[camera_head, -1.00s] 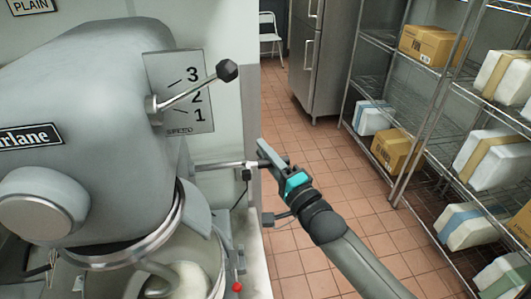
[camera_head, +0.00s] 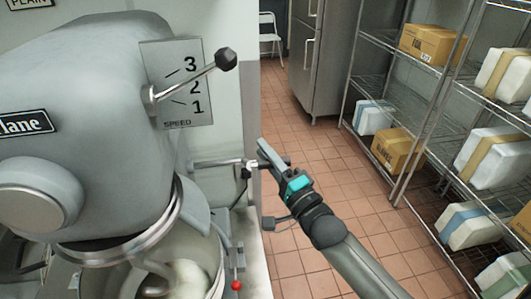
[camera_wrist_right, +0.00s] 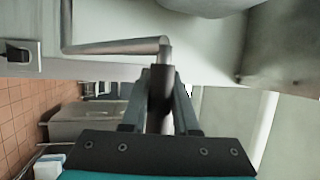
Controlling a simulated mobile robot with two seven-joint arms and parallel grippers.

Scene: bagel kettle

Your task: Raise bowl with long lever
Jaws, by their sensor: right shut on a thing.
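The large grey mixer (camera_head: 95,110) fills the left of the head view. Its bowl (camera_head: 205,250) is at the lower left, with pale dough (camera_head: 188,278) and a hook in it. The long metal lever (camera_head: 215,162) sticks out to the right from the mixer's side. My right gripper (camera_head: 262,158) is at the lever's outer end. In the right wrist view, its fingers (camera_wrist_right: 160,100) are closed around a dark grip on the lever, and the bent bar (camera_wrist_right: 115,47) runs left from there. My left gripper is not in view.
A speed lever with a black knob (camera_head: 226,59) sits above, on the mixer's numbered plate (camera_head: 185,110). A small red-knobbed lever (camera_head: 236,285) is beside the bowl. Wire shelves (camera_head: 430,130) with boxes stand at right. Tiled floor (camera_head: 320,160) between is clear.

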